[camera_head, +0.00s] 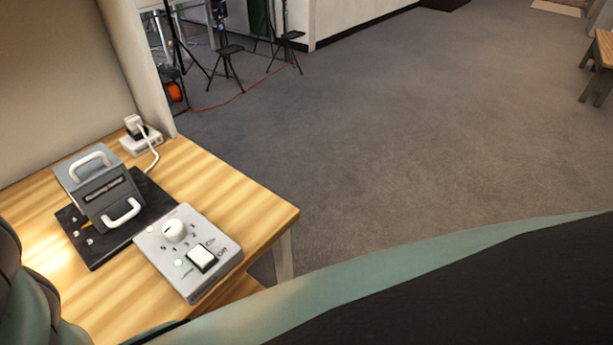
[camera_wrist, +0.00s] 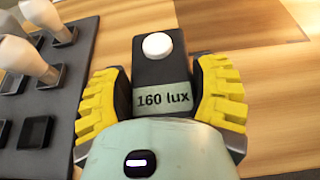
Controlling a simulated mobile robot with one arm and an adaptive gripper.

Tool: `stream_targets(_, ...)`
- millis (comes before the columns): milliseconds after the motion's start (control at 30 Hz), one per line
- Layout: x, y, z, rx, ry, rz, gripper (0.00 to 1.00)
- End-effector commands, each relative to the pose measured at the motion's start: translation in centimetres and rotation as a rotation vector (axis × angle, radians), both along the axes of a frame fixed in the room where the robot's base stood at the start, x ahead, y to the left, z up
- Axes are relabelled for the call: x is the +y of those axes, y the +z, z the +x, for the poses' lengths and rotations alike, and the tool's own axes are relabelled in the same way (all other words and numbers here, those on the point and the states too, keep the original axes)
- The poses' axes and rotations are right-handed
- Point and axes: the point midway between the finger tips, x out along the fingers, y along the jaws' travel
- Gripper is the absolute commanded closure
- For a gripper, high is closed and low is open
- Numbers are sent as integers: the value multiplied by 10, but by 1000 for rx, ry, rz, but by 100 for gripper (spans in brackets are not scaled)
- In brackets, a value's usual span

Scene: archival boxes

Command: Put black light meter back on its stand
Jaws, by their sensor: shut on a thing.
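The black light meter (camera_wrist: 155,72) is in the wrist view, with a round white dome on top and a panel reading "160 lux". My gripper (camera_wrist: 163,92) has its yellow-padded fingers closed on both sides of the meter. The meter's lower end is hidden behind my gripper's body. Wood grain shows behind the meter; I cannot tell whether the meter touches the wood. I cannot pick out its stand in either view. The head view shows neither the meter nor the gripper's fingers.
In the wrist view, a dark rack (camera_wrist: 85,45) with white bulb-like pieces and an empty square socket lies close to the left finger.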

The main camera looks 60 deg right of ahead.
Motion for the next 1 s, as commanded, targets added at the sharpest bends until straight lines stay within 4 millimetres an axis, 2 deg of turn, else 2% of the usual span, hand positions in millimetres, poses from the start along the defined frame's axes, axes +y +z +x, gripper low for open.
stream_targets(400,1,-6,-1,-1,3,0,78)
stream_targets(433,1,-5,-1,0,4,1,32)
stream_targets(733,1,-4,-1,0,3,0,1)
stream_targets(1000,1,-3,-1,0,3,0,0)
